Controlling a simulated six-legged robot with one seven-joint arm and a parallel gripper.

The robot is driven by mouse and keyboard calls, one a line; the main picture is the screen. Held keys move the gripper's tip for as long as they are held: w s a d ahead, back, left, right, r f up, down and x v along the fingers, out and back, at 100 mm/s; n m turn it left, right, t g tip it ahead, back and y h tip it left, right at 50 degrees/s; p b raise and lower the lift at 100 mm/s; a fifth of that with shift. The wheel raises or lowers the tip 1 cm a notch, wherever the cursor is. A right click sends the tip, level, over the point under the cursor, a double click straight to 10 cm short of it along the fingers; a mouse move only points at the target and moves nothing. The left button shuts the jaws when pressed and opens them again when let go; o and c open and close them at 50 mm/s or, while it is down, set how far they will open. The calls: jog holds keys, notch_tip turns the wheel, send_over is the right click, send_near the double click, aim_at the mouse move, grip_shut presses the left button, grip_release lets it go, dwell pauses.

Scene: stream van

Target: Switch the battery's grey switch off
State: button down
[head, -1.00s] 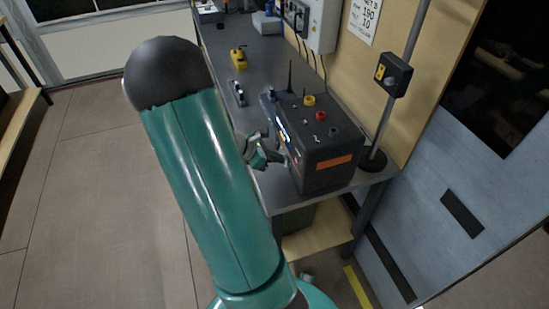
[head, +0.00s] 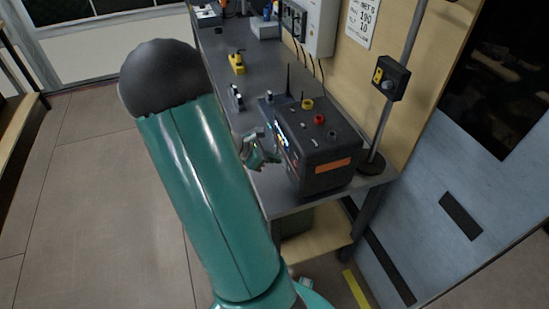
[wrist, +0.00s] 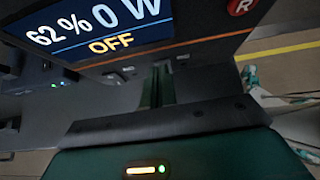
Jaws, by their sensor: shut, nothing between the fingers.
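The battery (head: 325,172) is a black box with an orange label, standing on the near end of the grey bench in the head view. Its lit front panel faces left. My gripper (head: 270,157) is close beside this front face. In the wrist view my shut fingers (wrist: 160,85) point at the panel below the screen, with nothing between them. I cannot make out the grey switch clearly; the fingers may cover it.
Yellow and red knobs (head: 307,104) sit on top of the battery. A yellow device (head: 237,63) and a small dark item (head: 236,97) lie farther back on the bench. A pole with a black switch box (head: 390,77) stands at right. The floor at left is clear.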

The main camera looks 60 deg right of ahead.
jog(key=v, duration=1.2)
jog(key=shift+r, duration=0.5)
